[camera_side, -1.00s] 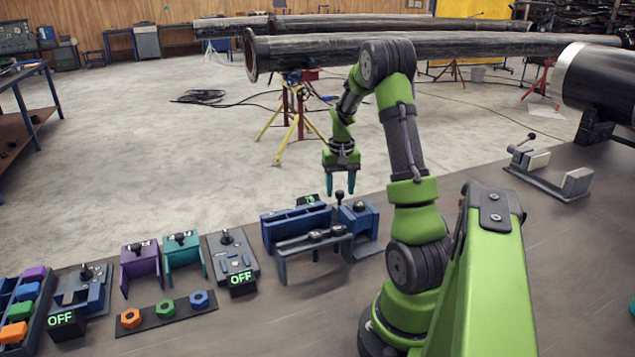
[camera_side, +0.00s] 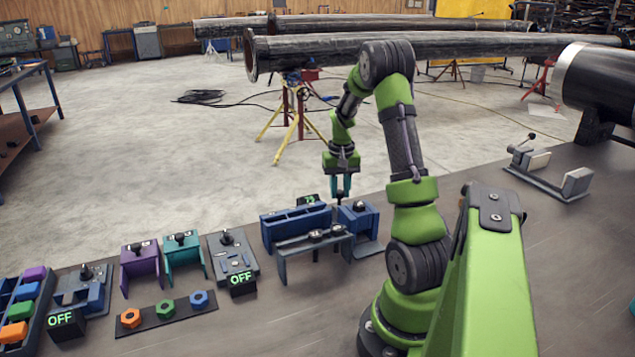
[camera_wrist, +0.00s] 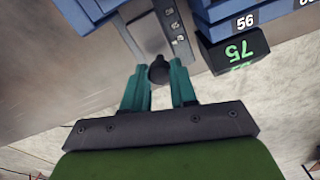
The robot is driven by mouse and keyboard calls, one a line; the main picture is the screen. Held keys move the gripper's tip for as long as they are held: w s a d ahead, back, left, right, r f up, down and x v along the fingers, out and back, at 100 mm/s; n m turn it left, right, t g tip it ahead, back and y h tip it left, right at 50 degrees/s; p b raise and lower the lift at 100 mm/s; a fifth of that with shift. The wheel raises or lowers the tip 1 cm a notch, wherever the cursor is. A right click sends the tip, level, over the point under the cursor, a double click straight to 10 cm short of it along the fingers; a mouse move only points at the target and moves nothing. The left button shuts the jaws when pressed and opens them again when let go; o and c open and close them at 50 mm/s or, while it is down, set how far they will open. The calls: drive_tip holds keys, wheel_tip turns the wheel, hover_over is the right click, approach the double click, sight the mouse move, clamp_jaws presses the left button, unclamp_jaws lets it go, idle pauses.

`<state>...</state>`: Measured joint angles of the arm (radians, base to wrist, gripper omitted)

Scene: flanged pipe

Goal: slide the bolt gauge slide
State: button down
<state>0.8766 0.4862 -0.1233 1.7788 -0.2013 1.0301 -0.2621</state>
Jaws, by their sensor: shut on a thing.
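The bolt gauge (camera_side: 300,230) is a blue and dark grey fixture on the bench, left of my arm's base in the side view. Its slide has an upright handle with a dark round knob, which shows in the wrist view (camera_wrist: 159,70). My gripper (camera_side: 340,194) is pointing down over the gauge's right part. In the wrist view its teal fingers (camera_wrist: 160,82) stand on both sides of the knob, shut on it.
Left of the gauge are a grey switch panel (camera_side: 233,262) with an OFF display, teal (camera_side: 183,250) and purple (camera_side: 140,262) brackets, and a strip of coloured nuts (camera_side: 165,309). A grey clamp fixture (camera_side: 550,178) stands at the right. Bare bench lies in front.

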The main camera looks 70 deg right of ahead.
drive_tip(key=shift+w+d, duration=0.9)
drive_tip(key=shift+r, duration=0.1)
drive_tip(key=c, duration=0.9)
unclamp_jaws()
wheel_tip(320, 180, up, 17)
